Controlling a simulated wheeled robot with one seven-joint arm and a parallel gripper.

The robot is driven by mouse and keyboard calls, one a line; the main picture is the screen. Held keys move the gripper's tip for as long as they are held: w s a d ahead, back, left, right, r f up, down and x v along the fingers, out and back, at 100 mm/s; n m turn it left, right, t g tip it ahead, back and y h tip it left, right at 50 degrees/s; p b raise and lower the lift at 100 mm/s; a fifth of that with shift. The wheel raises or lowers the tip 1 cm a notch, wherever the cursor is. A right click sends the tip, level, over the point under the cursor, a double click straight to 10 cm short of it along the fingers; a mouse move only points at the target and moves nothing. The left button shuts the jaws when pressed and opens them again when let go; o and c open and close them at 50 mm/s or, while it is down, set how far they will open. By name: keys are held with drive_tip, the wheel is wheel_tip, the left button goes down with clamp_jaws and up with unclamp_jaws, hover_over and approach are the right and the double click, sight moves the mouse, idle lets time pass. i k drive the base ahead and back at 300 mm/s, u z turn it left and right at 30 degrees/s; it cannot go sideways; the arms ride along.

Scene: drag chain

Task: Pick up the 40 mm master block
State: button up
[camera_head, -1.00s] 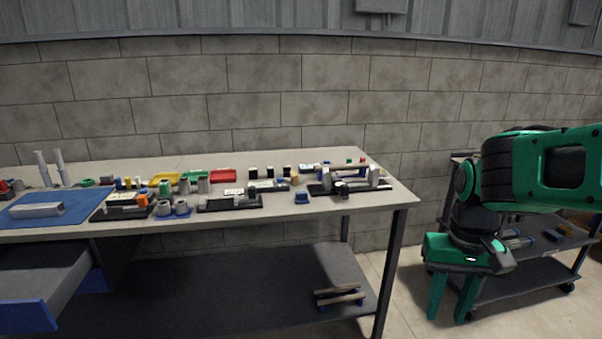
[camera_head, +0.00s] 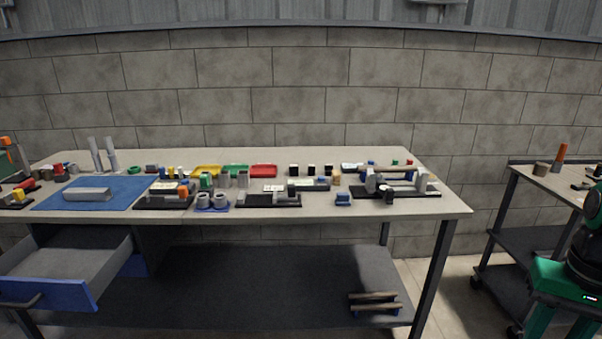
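I cannot tell which piece is the 40 mm master block, as the parts are small and no label is readable. Three small dark blocks with pale tops (camera_head: 311,170) stand in a row at the back of the workbench (camera_head: 395,208). A grey block sits on a black plate (camera_head: 268,201) in front of them.
An open drawer (camera_head: 68,262) juts out at the bench's left. A blue mat (camera_head: 130,186) carries a grey bar. A fixture with a shaft (camera_head: 410,188) stands at the bench's right end. A cart (camera_head: 510,238) stands right of the bench, with floor between.

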sight(293, 168)
drive_tip(key=i, duration=0.95)
drive_tip(key=u, duration=0.05)
